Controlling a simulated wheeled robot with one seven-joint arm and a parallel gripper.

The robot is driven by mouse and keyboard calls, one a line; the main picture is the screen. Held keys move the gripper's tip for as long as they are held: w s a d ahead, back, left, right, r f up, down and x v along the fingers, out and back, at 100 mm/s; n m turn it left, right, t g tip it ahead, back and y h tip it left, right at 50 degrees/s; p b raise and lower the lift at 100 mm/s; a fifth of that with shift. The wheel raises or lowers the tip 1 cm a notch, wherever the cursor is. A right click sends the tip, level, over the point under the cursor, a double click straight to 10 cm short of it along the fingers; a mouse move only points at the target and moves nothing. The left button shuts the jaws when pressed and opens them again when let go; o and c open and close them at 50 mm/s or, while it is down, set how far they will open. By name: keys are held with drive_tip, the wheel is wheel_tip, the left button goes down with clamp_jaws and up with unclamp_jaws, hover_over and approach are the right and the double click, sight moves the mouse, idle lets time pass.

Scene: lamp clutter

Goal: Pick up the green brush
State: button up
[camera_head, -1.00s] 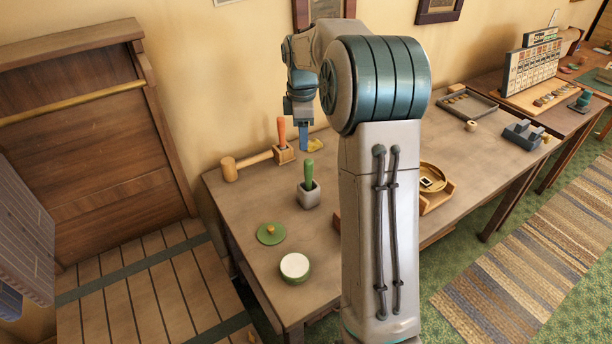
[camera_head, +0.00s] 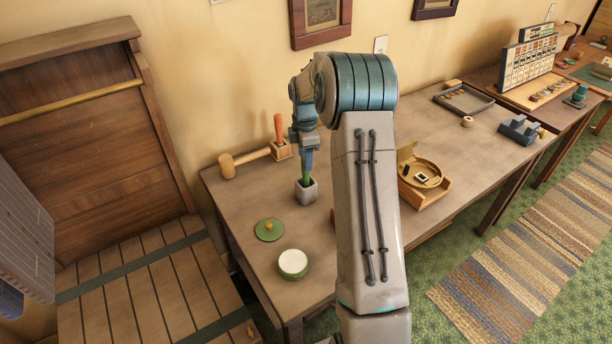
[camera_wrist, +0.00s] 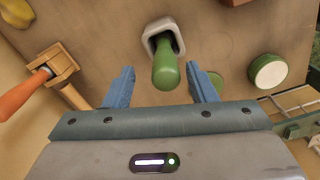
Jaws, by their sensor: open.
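The green brush (camera_head: 306,173) stands upright in a small grey square holder (camera_head: 306,193) on the table; only its rounded handle shows. In the wrist view the green brush (camera_wrist: 166,70) rises out of the grey holder (camera_wrist: 160,32), between and just beyond the blue fingers. My gripper (camera_wrist: 163,88) is open and empty, with one finger on each side of the handle and a gap on both sides. In the head view my gripper (camera_head: 305,150) hangs above the holder and partly covers the brush.
A green lid (camera_head: 269,230) and a green pot with a white top (camera_head: 293,263) lie in front. A wooden box (camera_head: 425,185) is right of my arm.

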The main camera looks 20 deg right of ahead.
drive_tip(key=f, duration=0.4)
drive_tip(key=shift+s+f+p, duration=0.2)
drive_tip(key=shift+s+p, duration=0.05)
drive_tip(key=shift+p, duration=0.15)
clamp_jaws()
wheel_tip(320, 180, up, 10)
drive_tip(key=shift+r+b, duration=0.1)
drive_tip(key=shift+b, duration=0.55)
drive_tip(key=c, duration=0.7)
unclamp_jaws()
drive_tip(key=shift+c, duration=0.2)
clamp_jaws()
